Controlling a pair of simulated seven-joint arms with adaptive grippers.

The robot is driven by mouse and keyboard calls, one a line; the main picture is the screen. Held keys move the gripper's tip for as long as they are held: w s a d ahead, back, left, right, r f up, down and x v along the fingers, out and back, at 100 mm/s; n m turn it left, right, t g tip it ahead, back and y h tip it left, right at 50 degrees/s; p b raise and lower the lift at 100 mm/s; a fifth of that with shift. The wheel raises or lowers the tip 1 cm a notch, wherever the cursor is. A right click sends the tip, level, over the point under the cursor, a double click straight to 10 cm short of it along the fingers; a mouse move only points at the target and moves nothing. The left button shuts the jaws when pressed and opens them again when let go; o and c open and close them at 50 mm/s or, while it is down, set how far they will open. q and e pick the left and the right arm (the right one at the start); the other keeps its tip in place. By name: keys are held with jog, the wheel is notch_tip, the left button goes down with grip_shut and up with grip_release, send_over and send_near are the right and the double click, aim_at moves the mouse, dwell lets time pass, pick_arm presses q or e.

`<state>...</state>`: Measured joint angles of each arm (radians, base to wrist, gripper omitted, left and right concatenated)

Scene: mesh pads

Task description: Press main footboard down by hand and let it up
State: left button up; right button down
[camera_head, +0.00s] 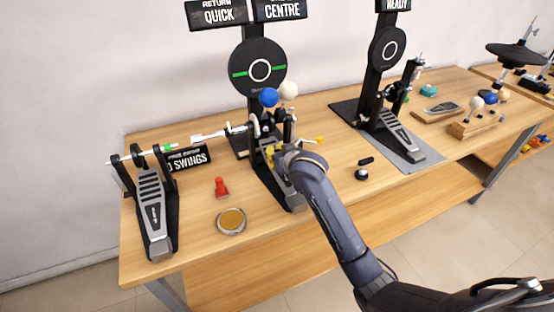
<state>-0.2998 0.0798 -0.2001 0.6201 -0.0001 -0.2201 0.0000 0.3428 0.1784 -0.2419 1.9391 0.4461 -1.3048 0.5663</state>
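The middle pedal stands on the wooden table in front of a round black practice pad (258,66). Two beaters rise from this pedal, one with a blue ball (269,97) and one with a white ball (289,90). Both balls stand in front of the pad's lower edge. My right gripper (276,156) is over the upper part of the footboard. Its fingers are small and partly hidden, so I cannot tell their opening or whether they touch. My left gripper is not in view.
A second pedal (152,205) joins by a shaft at left. A third pedal (397,130) with its pad (387,48) stands at right. The front left tabletop is mostly clear.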

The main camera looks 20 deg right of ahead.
send_over(290, 186)
dwell(0.6)
jog(key=shift+r, duration=0.15)
jog(key=shift+r, duration=1.9)
